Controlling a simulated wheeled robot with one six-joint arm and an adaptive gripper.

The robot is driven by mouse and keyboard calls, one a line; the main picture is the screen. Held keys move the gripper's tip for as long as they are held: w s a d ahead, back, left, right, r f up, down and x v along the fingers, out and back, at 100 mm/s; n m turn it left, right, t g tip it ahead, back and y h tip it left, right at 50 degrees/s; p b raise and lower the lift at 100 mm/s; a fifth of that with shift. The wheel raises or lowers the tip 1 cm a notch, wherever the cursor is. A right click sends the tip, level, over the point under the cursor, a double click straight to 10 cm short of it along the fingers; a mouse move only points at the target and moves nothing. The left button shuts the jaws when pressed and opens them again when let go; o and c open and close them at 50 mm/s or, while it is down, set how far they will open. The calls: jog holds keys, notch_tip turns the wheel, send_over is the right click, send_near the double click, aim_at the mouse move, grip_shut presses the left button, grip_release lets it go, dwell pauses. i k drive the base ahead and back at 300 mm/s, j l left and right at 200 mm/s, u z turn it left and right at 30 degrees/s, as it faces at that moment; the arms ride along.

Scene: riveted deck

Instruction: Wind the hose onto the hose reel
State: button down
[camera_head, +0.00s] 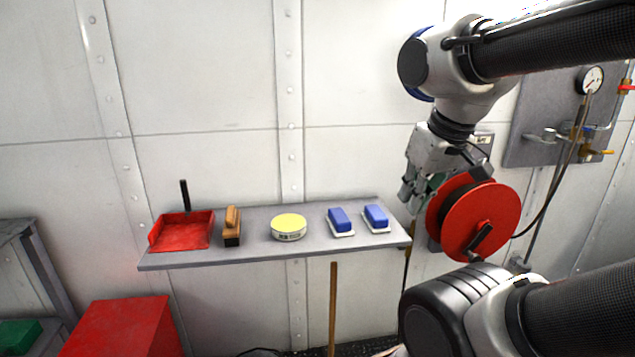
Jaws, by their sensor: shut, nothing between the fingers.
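The hose reel (462,222) is red with a black core and is mounted low on the wall at the right. A dark crank handle (480,238) sits on its front face. A thin black hose (548,208) curves from the valve panel down toward the reel's right side. My gripper (409,203) is shut and empty, pointing down just left of the reel's upper edge. I cannot tell whether it touches the reel.
A grey shelf (270,252) holds a red dustpan (182,231), a brush (232,226), a yellow-topped tin (289,227) and two blue blocks (340,220). A grey panel with a gauge (590,80) and valves is at the right. A red box (122,328) stands lower left.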

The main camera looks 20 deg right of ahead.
aim_at(471, 221)
jog(key=l+z, duration=0.1)
jog(key=z, duration=0.25)
jog(key=i+l+z, duration=0.1)
jog(key=z, duration=0.25)
jog(key=k+j+z, duration=0.15)
jog(key=z, duration=0.7)
jog(key=j+u, duration=0.25)
jog(key=u, duration=0.2)
